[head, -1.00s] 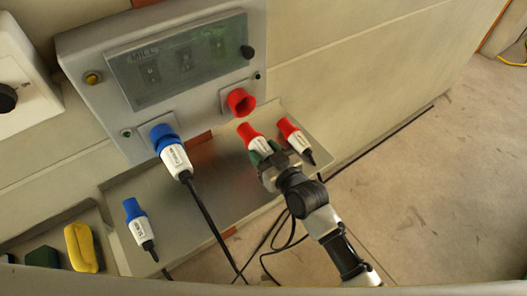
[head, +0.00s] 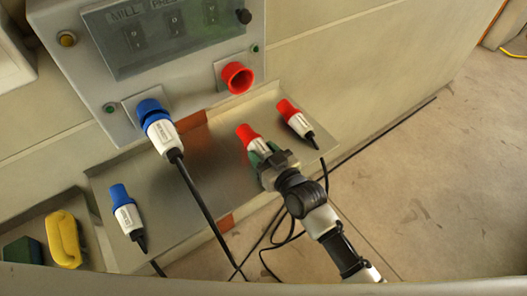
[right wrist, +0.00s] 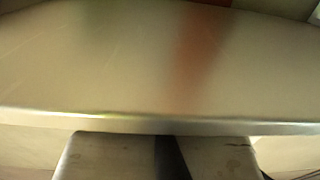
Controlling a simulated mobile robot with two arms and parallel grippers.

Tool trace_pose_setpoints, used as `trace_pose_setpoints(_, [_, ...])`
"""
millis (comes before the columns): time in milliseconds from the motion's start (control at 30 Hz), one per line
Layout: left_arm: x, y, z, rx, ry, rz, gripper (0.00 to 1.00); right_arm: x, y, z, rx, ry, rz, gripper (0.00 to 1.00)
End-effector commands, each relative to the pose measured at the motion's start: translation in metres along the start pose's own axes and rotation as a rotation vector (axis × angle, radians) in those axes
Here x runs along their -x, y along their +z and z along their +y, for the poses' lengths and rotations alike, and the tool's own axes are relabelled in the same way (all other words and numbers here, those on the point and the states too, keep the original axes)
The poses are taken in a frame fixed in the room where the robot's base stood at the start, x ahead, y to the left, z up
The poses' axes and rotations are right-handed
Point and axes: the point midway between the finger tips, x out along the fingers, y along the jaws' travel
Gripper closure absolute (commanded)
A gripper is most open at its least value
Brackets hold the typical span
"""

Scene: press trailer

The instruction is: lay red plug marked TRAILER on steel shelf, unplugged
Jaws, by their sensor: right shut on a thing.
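My right gripper (head: 272,163) is shut on a red-and-white plug (head: 248,137) at the right part of the steel shelf (head: 185,225). I cannot tell whether this plug touches the shelf. A second red plug (head: 288,110) lies on the shelf to its right, near the far right corner. Neither red plug's label can be read, so I cannot tell which is TRAILER. The red socket (head: 237,78) on the panel is empty. In the right wrist view the gripper fingers (right wrist: 168,155) show before the blurred shelf edge (right wrist: 150,122); no plug is clear there. My left gripper is out of view.
A blue plug (head: 160,130) sits in the panel's blue socket, its cable crossing the shelf. Another blue plug (head: 127,212) lies at the shelf's left. A yellow item (head: 63,240) and a green block (head: 22,253) are in a left tray. Dark cables hang beside my right arm.

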Motion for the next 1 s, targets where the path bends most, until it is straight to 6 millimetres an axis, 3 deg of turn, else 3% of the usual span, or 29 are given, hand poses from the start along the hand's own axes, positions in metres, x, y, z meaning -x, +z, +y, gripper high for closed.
trace_pose_setpoints(167, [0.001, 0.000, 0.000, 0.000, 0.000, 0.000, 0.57, 0.000, -0.001, 0.000, 0.000, 0.000, 0.002, 0.82])
trace_pose_setpoints(200, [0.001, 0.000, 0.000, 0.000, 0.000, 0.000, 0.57, 0.000, -0.001, 0.000, 0.000, 0.000, 0.002, 0.47])
trace_pose_setpoints(367, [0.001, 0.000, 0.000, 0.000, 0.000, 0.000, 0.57, 0.000, -0.001, 0.000, 0.000, 0.000, 0.002, 0.24])
trace_pose_setpoints(733, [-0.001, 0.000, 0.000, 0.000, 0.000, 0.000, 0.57, 0.007, 0.001, 0.000, 0.000, 0.001, -0.001, 0.24])
trace_pose_setpoints(1000, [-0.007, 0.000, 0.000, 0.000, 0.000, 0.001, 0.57, 0.055, 0.002, 0.000, 0.000, -0.001, -0.002, 0.24])
